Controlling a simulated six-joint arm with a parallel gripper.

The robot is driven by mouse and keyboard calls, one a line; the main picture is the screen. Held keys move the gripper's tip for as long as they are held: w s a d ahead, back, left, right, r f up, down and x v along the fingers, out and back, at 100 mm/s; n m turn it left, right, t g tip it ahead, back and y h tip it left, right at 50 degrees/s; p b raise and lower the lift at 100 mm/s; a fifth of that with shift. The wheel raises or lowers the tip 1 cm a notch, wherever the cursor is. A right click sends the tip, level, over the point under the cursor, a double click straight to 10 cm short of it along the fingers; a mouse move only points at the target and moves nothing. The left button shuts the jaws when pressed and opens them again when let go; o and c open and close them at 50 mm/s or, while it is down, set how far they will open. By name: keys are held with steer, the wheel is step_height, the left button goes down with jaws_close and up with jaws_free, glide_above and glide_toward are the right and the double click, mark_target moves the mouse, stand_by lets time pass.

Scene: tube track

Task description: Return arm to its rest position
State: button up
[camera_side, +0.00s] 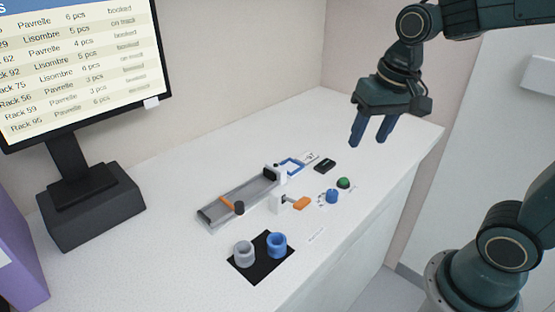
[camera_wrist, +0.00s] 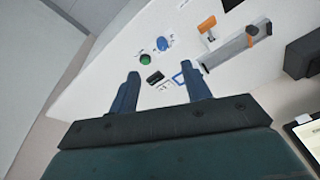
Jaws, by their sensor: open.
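My gripper (camera_side: 370,130) hangs in the air above the right end of the white bench, with its two blue fingers apart and nothing between them. In the wrist view my gripper (camera_wrist: 165,95) also shows both fingers spread and empty. The grey track (camera_side: 240,203) lies on the bench below and to the left of my gripper, touching nothing of mine. A grey cup (camera_side: 244,253) and a blue cup (camera_side: 277,246) stand upright on a black mat (camera_side: 257,277) at the bench's front.
A monitor (camera_side: 80,60) stands on a dark base (camera_side: 90,213) at the left. A green button (camera_side: 343,183), a blue knob (camera_side: 332,196), an orange handle (camera_side: 301,203) and a small black box (camera_side: 325,165) sit near the track. The air around my gripper is clear.

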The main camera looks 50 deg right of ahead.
steer(key=s+a+r+n+t, duration=0.1)
steer(key=s+n+t, duration=0.2)
steer(key=s, duration=0.6)
steer(key=shift+s+r+n, duration=0.15)
steer(key=shift+r+n, duration=0.05)
steer(key=shift+n, duration=0.8)
